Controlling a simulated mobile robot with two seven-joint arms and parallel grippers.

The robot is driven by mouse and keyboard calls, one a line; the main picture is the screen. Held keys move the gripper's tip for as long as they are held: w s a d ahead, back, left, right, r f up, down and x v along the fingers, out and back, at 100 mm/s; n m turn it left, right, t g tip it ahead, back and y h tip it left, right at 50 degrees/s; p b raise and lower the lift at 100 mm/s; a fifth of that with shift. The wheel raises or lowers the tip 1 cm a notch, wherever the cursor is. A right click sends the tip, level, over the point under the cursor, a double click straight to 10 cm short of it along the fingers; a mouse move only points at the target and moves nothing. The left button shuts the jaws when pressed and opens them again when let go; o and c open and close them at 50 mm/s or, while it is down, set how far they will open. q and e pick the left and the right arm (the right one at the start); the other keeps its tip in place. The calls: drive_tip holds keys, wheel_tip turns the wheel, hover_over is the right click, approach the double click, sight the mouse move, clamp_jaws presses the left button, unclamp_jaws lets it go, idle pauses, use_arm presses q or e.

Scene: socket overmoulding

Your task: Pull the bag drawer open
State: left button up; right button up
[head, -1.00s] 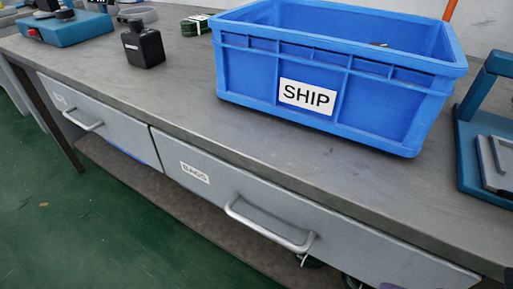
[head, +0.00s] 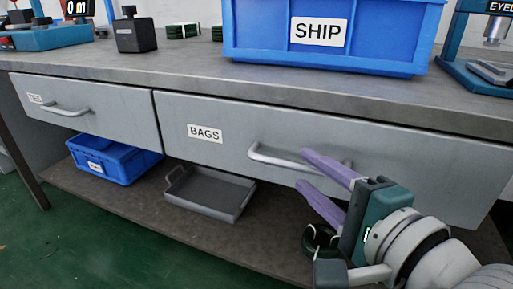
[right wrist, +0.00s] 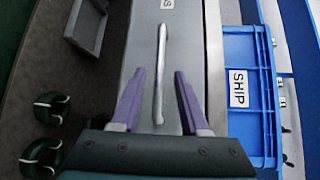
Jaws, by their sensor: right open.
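The bag drawer (head: 215,155) is a grey front under the bench top, with a white BAGS label (head: 205,133) and a silver bar handle (head: 275,157). It looks shut, flush with the bench. My right gripper (head: 312,170) is open in front of the drawer, its two purple fingers pointing at the handle. In the right wrist view the handle (right wrist: 160,70) runs between the two spread fingertips (right wrist: 160,75), and the fingers do not appear closed on it. My left gripper is not in view.
A blue SHIP crate (head: 380,45) stands on the bench above the drawer. A second drawer (head: 100,112) is to the left. On the lower shelf are a blue bin (head: 125,172), a grey tray (head: 205,205) and dark coils (right wrist: 45,105).

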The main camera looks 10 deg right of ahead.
sight(301, 169)
drive_tip(key=shift+b+x, duration=0.55)
drive_tip(key=shift+x, duration=1.15)
drive_tip(key=shift+a, duration=0.1)
clamp_jaws()
